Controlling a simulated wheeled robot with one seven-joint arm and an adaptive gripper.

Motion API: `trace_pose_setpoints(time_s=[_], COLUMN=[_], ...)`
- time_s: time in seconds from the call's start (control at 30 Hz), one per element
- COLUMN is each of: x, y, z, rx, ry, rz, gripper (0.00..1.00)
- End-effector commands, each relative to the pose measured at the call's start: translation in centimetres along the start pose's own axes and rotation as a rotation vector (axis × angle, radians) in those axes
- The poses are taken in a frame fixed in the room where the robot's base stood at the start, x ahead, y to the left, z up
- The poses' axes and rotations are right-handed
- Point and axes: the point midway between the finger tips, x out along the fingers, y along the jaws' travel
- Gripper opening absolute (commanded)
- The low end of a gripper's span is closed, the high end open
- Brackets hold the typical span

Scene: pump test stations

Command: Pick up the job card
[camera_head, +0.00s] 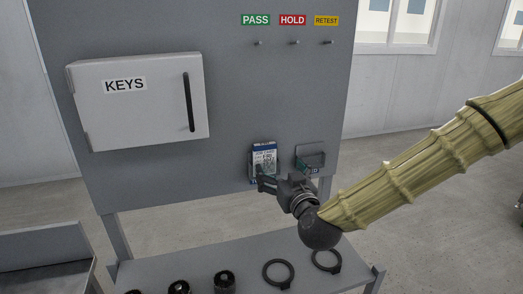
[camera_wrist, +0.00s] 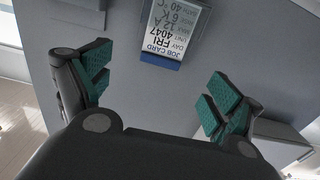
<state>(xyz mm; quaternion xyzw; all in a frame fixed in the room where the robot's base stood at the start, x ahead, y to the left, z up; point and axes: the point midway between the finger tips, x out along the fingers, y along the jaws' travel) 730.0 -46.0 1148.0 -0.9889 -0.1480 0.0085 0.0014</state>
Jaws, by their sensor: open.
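The job card (camera_head: 264,159) is a white card with a blue band and printed text. It sits in a small dark holder on the grey upright panel, right of centre below the key cabinet. In the wrist view the job card (camera_wrist: 172,30) appears upside down at the top, ahead of the fingers and between them. My gripper (camera_head: 282,178) is open in front of the panel, close to the card's lower right, and partly covers the card's lower part in the head view. In the wrist view my gripper (camera_wrist: 152,93) has its green finger pads wide apart with nothing between them.
An empty-looking second holder (camera_head: 311,157) is on the panel to the right. A white KEYS cabinet (camera_head: 140,100) juts out at left. PASS (camera_head: 255,20), HOLD (camera_head: 292,20) and RETEST (camera_head: 326,20) labels sit above pegs. The shelf (camera_head: 240,255) below holds black rings and dark cylinders.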

Motion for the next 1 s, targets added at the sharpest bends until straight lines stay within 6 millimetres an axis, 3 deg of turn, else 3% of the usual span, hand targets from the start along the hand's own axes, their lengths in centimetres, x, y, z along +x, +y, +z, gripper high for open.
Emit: trace_pose_setpoints(time_s=[0.1, 0.4, 0.67, 1.0], x=[1.2, 5.4, 6.6, 10.1], y=[-0.5, -1.6, -1.6, -1.4], z=[-0.8, -0.8, -0.8, -1.1], rx=[-0.003, -0.004, -0.003, -0.002], ry=[0.013, 0.011, 0.011, 0.010], rz=[-0.004, -0.020, -0.020, -0.017], gripper=[0.92, 0.92, 0.92, 0.92])
